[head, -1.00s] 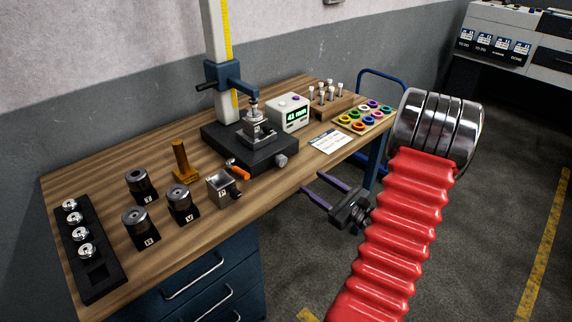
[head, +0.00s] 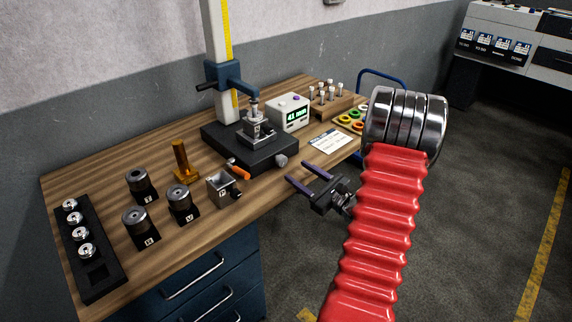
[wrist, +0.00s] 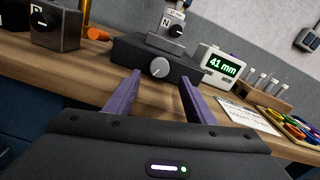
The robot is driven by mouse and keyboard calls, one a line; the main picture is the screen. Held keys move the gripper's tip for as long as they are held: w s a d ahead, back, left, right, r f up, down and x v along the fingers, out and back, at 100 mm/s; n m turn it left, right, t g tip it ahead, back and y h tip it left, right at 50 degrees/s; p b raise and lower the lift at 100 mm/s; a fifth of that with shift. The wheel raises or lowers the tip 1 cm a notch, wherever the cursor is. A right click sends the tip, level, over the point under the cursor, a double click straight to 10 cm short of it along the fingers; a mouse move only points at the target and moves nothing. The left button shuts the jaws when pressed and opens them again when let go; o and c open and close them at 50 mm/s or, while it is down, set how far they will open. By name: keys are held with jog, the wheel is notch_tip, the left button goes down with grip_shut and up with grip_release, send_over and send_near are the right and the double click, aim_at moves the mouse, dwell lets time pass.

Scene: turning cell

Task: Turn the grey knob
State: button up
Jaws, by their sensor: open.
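The grey knob (head: 281,160) sits on the front face of the black base block (head: 262,155) of the height stand. In the wrist view the knob (wrist: 160,67) is round with a pale pointer line and lies ahead, between the two purple fingers. My gripper (head: 302,173) is open and empty in front of the bench edge, short of the knob and apart from it. In the wrist view my gripper (wrist: 161,75) has its fingers spread wider than the knob.
A small block (head: 222,188) and an orange-handled tool (head: 238,170) lie left of the knob. A white card (head: 330,142) and a tray of coloured rings (head: 347,122) lie to the right.

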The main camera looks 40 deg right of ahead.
aim_at(284, 162)
jog(key=w, duration=0.7)
jog(key=shift+a, duration=0.15)
jog(key=shift+c, duration=0.7)
jog(key=c, duration=0.9)
